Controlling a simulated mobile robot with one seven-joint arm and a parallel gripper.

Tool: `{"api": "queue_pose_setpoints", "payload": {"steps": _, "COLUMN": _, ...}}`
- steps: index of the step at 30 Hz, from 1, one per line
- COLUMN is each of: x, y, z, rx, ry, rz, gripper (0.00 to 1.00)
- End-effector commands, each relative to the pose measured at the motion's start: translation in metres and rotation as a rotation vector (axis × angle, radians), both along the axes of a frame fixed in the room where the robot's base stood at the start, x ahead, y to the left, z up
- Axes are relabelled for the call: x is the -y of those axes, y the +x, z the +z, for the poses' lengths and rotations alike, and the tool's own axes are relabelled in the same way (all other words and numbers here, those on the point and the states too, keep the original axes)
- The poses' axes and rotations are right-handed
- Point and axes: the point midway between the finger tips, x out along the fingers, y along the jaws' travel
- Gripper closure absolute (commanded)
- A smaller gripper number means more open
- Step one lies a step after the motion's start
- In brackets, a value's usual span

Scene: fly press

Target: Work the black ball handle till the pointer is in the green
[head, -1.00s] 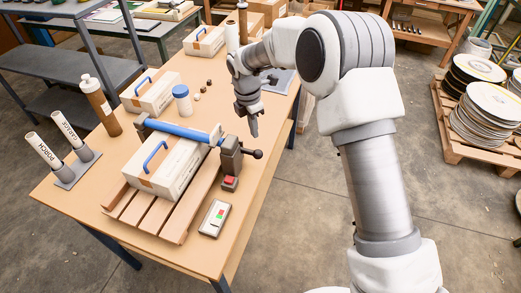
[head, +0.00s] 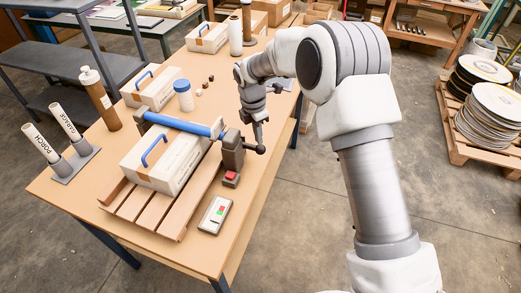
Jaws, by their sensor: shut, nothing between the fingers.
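The black ball handle (head: 261,149) sticks out to the right from a dark grey upright block (head: 232,150) at the right end of a blue bar (head: 178,124). My gripper (head: 259,139) is shut and empty, pointing down, with its tips at or just above the ball; I cannot tell if they touch. A small light-coloured gauge box (head: 214,214) lies on the table in front, with a green and a red patch on its face. Its pointer is too small to read.
A white case with a blue handle (head: 160,163) stands on a slatted wooden pallet (head: 128,205). A red button (head: 231,176) sits below the block. A blue-capped jar (head: 184,96), a brown bottle (head: 99,98) and labelled tubes (head: 70,129) stand on the table (head: 60,196).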

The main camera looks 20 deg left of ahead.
Motion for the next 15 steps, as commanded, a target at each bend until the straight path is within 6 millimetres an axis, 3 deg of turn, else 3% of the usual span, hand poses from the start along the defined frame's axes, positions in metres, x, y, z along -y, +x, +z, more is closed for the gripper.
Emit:
{"api": "queue_pose_setpoints", "payload": {"steps": 4, "x": 0.0003, "y": 0.0008, "z": -0.0139, "rx": 0.000, "ry": 0.001, "rz": 0.000, "gripper": 1.00}}
{"api": "queue_pose_setpoints", "payload": {"steps": 15, "x": 0.0005, "y": 0.0010, "z": -0.0145, "rx": 0.001, "ry": 0.001, "rz": 0.001, "gripper": 1.00}}
